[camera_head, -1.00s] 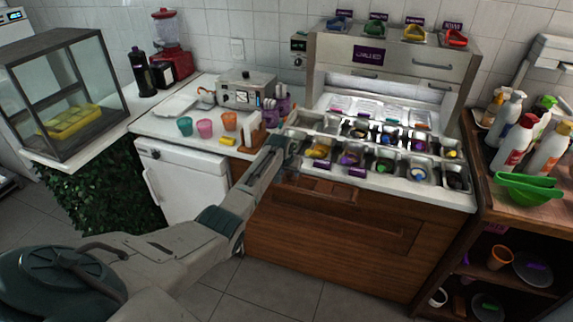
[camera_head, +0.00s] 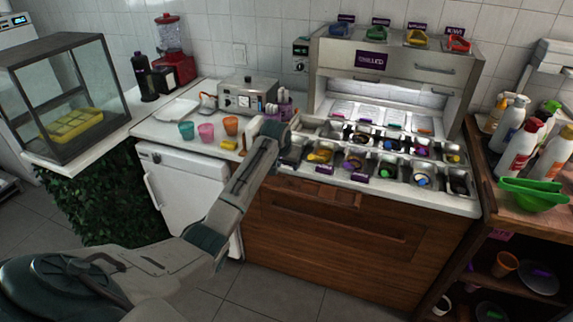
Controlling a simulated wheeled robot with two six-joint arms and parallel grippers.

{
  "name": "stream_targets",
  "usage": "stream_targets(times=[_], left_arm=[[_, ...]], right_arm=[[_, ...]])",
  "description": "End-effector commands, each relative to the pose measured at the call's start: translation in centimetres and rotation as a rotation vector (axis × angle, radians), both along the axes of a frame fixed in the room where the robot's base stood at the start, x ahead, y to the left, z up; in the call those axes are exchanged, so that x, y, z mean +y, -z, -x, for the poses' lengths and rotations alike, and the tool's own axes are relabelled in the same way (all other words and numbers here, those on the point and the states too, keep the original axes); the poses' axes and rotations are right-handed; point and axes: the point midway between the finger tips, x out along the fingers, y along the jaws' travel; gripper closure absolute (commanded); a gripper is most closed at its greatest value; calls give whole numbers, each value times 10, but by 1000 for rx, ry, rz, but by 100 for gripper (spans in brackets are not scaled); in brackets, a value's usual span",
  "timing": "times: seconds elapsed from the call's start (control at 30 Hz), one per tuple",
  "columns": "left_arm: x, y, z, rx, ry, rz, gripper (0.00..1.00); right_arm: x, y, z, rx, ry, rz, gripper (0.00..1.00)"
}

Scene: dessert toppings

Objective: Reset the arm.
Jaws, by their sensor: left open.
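My left arm reaches in from the lower left, and its left gripper (camera_head: 287,153) is over the left end of the topping counter (camera_head: 335,178). The gripper is open; its fingers are small and dark and partly hidden by my wrist. I see nothing held between them. The counter holds two rows of metal bins with colourful toppings and scoops. My right arm and gripper are not in view.
Teal, pink and orange cups (camera_head: 206,132) stand left of my wrist, near a metal machine (camera_head: 247,97). A glass case (camera_head: 64,95) is at the left. Bottles (camera_head: 520,145) and green bowls (camera_head: 534,194) stand on the right shelf. Open floor lies in front.

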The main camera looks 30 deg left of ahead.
Motion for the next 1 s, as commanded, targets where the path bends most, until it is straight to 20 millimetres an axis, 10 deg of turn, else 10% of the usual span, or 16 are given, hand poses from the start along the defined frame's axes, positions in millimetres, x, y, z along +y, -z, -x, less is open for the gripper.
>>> stream_targets(times=[0.33,0.47,0.77,1.0], left_arm=[[0,3,1,2,1,0,57],[-4,40,9,22,3,-2,57],[-25,237,92,113,29,-27,57],[-49,381,205,187,70,-48,57]], right_arm=[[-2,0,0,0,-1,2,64],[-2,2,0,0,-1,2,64],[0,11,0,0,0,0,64],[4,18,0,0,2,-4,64]])
